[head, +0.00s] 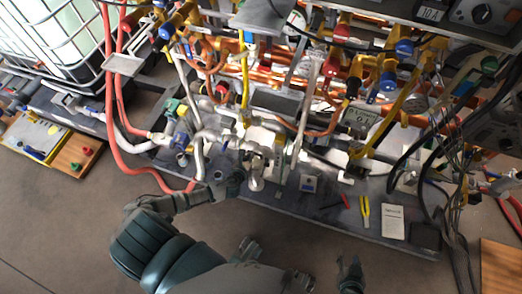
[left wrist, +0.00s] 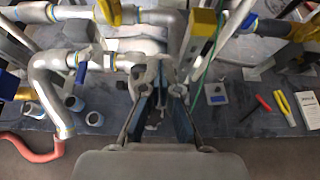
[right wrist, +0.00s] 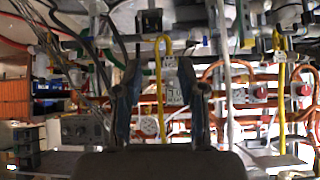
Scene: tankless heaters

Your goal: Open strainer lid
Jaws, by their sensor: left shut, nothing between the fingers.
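A silver pipe fitting that looks like the strainer (head: 256,168) stands at the front of the pipework, above the grey base plate. In the left wrist view a silver fitting (left wrist: 158,72) shows just beyond my fingertips. I cannot make out the lid apart from the body. My left gripper (head: 238,178) is right beside the fitting and is shut with nothing held. Its fingers also show in the left wrist view (left wrist: 161,92), and contact with the fitting is unclear. My right gripper (right wrist: 160,92) is open and empty, its fingers apart, facing the pipes and away from the strainer.
Dense copper and silver pipes and yellow and blue valves crowd behind. A red hose (head: 165,188) loops at the left. Yellow-handled pliers (head: 365,212), a red tool (head: 346,201) and a paper sheet (head: 392,222) lie on the base plate (head: 310,215). The floor in front is clear.

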